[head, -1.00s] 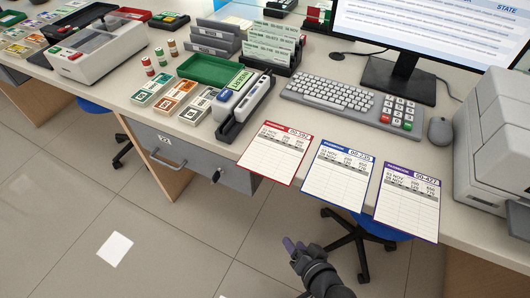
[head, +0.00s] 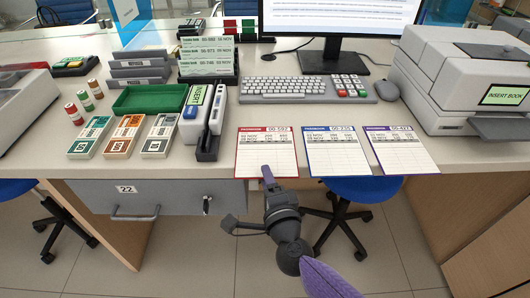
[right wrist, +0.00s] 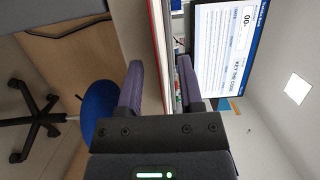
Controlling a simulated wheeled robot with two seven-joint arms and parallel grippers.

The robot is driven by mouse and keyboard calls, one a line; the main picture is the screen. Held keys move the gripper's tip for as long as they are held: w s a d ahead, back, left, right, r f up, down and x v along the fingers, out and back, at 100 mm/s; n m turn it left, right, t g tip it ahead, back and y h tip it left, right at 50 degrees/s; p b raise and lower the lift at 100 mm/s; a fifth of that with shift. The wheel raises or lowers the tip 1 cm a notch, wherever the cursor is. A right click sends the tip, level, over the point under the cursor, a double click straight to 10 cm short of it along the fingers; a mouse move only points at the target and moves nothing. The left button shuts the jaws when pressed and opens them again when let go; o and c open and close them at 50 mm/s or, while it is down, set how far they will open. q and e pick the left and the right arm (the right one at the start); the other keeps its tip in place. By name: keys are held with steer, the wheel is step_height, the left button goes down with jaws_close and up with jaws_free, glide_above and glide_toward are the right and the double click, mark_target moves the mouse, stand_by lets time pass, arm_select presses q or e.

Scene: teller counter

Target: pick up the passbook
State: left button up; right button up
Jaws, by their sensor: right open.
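Three passbooks lie side by side at the counter's front edge: a red-bordered one (head: 266,154) at left, a blue-bordered one (head: 335,155) in the middle and a purple-bordered one (head: 400,154) at right. My right gripper (head: 268,174) is open at the front edge of the red passbook, its upper finger overlapping that edge in the head view. In the right wrist view, my right gripper (right wrist: 160,85) has its two purple fingers apart, one either side of a thin red-edged strip and the counter edge. I cannot tell whether they touch. My left gripper is out of view.
The counter (head: 225,170) holds a keyboard (head: 300,89), a mouse (head: 388,90) and a printer (head: 455,80) behind and right of the passbooks. A drawer (head: 150,197) and a blue chair (head: 350,188) are below.

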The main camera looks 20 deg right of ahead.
steer(key=shift+w+f, duration=0.1)
steer(key=shift+w, duration=0.5)
jaws_close()
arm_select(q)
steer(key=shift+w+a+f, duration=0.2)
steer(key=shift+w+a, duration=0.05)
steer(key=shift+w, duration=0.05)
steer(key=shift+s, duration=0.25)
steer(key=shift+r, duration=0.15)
arm_select(e)
steer(key=shift+r, duration=0.2)
step_height(320, 180, up, 10)
steer(key=p, duration=0.9)
steer(key=shift+r, duration=0.15)
steer(key=c, duration=0.6)
jaws_free()
steer(key=shift+f, duration=0.3)
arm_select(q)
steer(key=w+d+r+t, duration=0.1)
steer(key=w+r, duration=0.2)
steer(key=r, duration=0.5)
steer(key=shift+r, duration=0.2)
arm_select(e)
jaws_close()
